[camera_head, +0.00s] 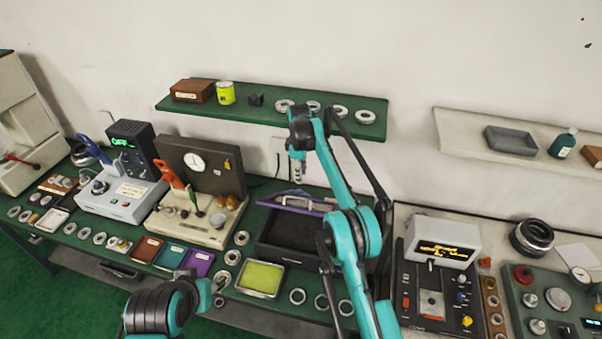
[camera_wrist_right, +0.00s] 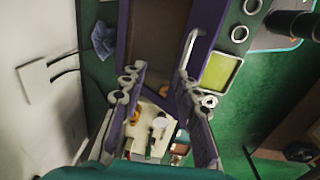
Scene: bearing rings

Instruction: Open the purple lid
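The purple lid (camera_head: 308,207) shows as a narrow strip along the back of a black box (camera_head: 275,251); part of the box's dark inside is visible. My right arm crosses in front of the box and hides its right part. My right gripper (camera_head: 297,172) is above and behind the lid, pointing down. In the right wrist view its two fingers (camera_wrist_right: 160,88) are apart with nothing gripped between them. A purple panel (camera_wrist_right: 186,84) with a pale bar handle (camera_wrist_right: 190,47) lies close to the right finger; contact is unclear. My left gripper (camera_head: 216,288) is low at the bench's front, its fingers too small to judge.
A wall shelf (camera_head: 270,106) with rings, a brown box and a yellow can hangs above. A yellow-green tray (camera_head: 260,278) and several metal rings lie in front of the box. A device with a dial (camera_head: 203,168) stands left; a control panel (camera_head: 438,300) stands right.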

